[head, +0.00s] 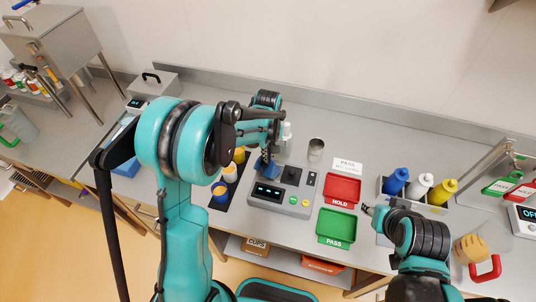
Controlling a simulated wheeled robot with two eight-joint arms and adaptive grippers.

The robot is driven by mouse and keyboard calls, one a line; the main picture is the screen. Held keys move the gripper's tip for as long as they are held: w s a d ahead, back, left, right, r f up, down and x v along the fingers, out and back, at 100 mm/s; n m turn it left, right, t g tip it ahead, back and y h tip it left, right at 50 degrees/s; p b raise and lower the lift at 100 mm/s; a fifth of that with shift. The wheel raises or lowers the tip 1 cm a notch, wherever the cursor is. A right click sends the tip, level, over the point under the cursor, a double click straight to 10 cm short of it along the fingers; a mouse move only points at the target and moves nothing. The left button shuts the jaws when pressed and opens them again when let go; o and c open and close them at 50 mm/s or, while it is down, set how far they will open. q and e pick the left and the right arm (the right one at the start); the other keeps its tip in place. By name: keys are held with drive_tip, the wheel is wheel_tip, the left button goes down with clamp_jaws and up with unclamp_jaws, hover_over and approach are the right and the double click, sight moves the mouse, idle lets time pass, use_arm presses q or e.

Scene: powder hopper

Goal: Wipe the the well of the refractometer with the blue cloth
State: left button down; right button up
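The well itself is not clearly visible. My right gripper (367,209) is low at the right of the green tray; its fingers are too small to read.
A red HOLD tray (341,189) and a green PASS tray (336,227) lie right of the refractometer. A metal cup (316,149) stands behind. Blue, white and yellow bottles (419,188) stand at right. Small jars (220,190) stand on a dark mat at left.

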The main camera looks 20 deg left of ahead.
sight(267, 168)
use_arm(q)
wheel_tip(267, 168, down, 3)
drive_tip(key=shift+a+b, duration=0.1)
drive_tip(key=shift+b, duration=0.9)
drive_tip(key=c, duration=2.2)
unclamp_jaws()
drive_tip(key=shift+r, duration=0.1)
drive_tip(key=o, duration=1.5)
drive_tip(key=shift+f+b, duration=1.35)
drive_tip(key=shift+f, duration=0.3)
drive_tip(key=shift+r, duration=0.15)
drive_tip(key=shift+c, duration=1.4)
drive_tip(key=shift+s, duration=0.1)
drive_tip(key=c, duration=0.6)
